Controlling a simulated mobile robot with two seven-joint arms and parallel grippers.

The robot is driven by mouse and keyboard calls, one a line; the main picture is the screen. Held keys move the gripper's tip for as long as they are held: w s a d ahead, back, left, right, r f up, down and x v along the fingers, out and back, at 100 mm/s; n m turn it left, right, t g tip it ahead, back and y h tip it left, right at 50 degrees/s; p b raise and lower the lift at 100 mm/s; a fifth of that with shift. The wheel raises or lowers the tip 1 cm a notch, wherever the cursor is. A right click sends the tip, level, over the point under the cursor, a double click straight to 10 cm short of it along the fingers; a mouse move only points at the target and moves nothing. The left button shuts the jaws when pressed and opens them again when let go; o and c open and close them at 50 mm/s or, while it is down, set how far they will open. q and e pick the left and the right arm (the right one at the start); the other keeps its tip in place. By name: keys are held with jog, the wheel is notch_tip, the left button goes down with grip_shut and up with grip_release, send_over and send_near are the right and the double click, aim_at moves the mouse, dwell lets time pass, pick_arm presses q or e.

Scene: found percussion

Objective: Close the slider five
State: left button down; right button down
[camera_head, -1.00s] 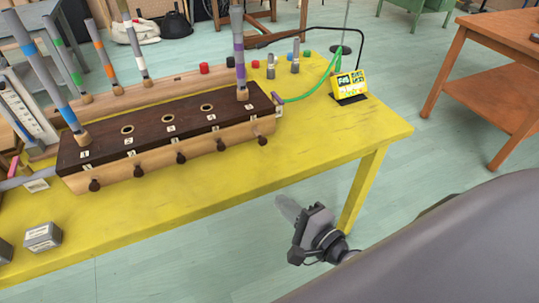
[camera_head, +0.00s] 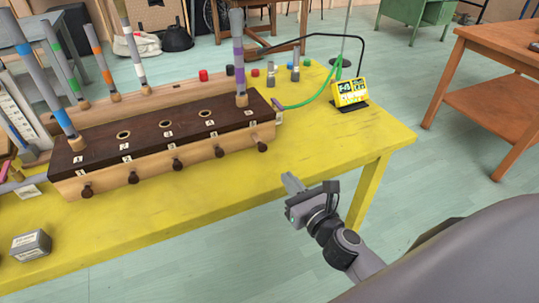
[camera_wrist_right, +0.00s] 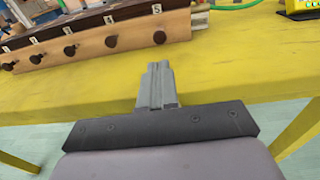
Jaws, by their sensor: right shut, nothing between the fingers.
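The long wooden slider box (camera_head: 160,170) has a dark top with numbered holes and several dark round knobs along its front. The slider five knob (camera_head: 262,147) is the rightmost one, below the label 5. It also shows in the right wrist view (camera_wrist_right: 159,37), beyond my fingertips. I cannot tell how far out it stands. A grey tube with a purple band (camera_head: 239,60) stands upright in the hole at that end. My right gripper (camera_head: 290,182) is shut and empty at the table's front edge, apart from the knob. It also shows in the right wrist view (camera_wrist_right: 158,72). My left gripper is out of view.
The yellow table (camera_head: 345,135) has bare room right of the box. A small yellow display (camera_head: 350,92) with a green cable stands at the back right. A grey metal block (camera_head: 31,245) lies at the front left. Other banded tubes stand behind the box.

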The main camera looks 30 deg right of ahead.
aim_at(264, 149)
jog(key=w, duration=1)
jog(key=shift+w+f+b, duration=0.1)
jog(key=shift+f+b, duration=0.2)
jog(key=shift+f, duration=0.05)
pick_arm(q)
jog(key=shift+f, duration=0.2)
pick_arm(e)
jog(key=shift+w, duration=0.3)
